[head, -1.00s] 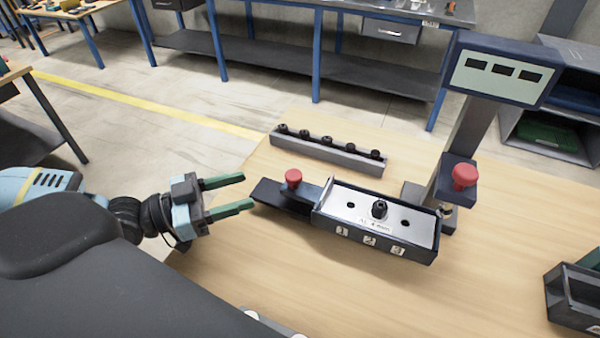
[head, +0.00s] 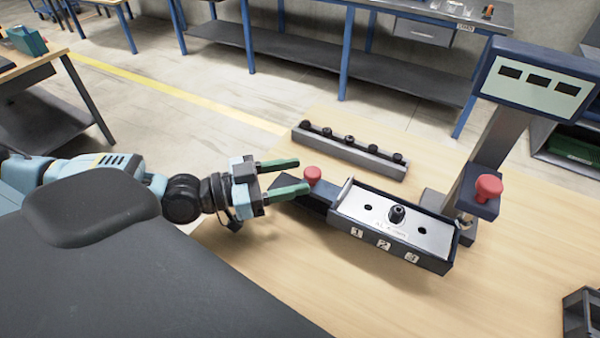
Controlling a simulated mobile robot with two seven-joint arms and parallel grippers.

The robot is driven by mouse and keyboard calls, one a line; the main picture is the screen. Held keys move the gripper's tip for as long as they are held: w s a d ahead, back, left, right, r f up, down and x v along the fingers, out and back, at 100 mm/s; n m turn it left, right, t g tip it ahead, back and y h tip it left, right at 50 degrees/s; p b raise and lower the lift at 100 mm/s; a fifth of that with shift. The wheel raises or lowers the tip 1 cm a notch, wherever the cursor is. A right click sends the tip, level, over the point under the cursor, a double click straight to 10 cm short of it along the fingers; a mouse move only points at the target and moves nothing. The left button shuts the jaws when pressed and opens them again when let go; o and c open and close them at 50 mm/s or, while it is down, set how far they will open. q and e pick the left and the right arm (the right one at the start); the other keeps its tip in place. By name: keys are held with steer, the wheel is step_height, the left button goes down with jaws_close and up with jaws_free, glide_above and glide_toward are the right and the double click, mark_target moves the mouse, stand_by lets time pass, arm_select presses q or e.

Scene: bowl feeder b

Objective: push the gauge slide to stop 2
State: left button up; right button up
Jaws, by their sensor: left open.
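A dark slide (head: 318,197) with a red knob (head: 312,174) extends from the tray's left end. My left gripper (head: 303,175) is open, its green fingers pointing right and their tips right by the knob. One finger overlaps the slide's left end in the picture; I cannot tell whether it touches. My right gripper is out of view.
A grey rail (head: 350,153) with several black fittings lies behind the gauge. A post with a display (head: 538,82) and a red button (head: 488,188) stands at the right. A dark bin (head: 580,315) is at the lower right. The table's front is clear.

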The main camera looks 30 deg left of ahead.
arm_select(q)
steer(key=shift+x, duration=1.1)
jaws_close()
